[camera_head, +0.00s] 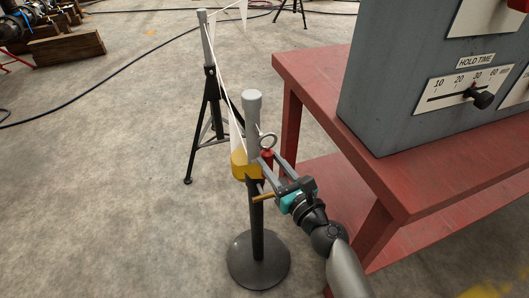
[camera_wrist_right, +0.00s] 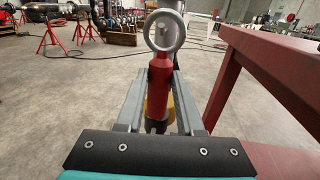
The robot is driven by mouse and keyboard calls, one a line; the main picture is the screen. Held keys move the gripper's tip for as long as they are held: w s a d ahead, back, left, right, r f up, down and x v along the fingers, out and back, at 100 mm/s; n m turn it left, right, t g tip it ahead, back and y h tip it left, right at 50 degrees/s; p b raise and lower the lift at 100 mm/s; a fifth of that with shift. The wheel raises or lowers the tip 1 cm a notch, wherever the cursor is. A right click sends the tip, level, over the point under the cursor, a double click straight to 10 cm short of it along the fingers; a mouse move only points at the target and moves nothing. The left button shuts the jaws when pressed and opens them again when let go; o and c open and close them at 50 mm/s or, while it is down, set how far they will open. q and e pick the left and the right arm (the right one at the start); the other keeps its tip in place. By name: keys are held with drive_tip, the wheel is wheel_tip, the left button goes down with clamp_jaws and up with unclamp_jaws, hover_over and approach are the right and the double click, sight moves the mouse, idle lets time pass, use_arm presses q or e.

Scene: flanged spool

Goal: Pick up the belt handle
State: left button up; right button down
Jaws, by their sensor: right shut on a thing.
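The belt handle is a red grip with a grey ring on top. It shows at the post in the head view (camera_head: 267,156) and upright in the middle of the right wrist view (camera_wrist_right: 159,78). My right gripper (camera_head: 268,172) reaches it from the lower right, its grey fingers on both sides of the red grip, shut on it. The fingers also show in the wrist view (camera_wrist_right: 159,100). The handle is right beside the post (camera_head: 253,113) with a grey top and round dark base; a yellow part (camera_head: 240,163) sits behind it. My left gripper is not in view.
A red table (camera_head: 310,72) with a grey control box (camera_head: 385,100) stands close on the right. Behind the post is another post on a black tripod (camera_head: 209,100), with pale belt strips between them. Dark cables lie on the floor.

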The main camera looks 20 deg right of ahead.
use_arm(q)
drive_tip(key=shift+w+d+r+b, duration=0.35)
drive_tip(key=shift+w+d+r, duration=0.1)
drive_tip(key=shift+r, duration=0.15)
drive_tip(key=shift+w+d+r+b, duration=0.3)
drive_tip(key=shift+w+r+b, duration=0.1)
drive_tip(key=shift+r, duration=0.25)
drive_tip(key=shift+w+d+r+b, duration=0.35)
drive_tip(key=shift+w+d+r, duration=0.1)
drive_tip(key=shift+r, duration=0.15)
use_arm(e)
drive_tip(key=s+d, duration=0.2)
drive_tip(key=s, duration=1.1)
drive_tip(key=shift+d, duration=0.25)
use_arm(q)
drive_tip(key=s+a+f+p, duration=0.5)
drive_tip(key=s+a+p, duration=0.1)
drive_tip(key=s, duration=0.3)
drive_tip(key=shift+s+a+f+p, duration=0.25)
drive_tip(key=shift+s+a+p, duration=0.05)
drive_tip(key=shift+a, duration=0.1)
use_arm(e)
drive_tip(key=w+a+r+m+h, duration=0.1)
drive_tip(key=a+r+m+h, duration=0.1)
drive_tip(key=r, duration=1.2)
drive_tip(key=shift+a+h, duration=0.6)
drive_tip(key=shift+h, duration=0.1)
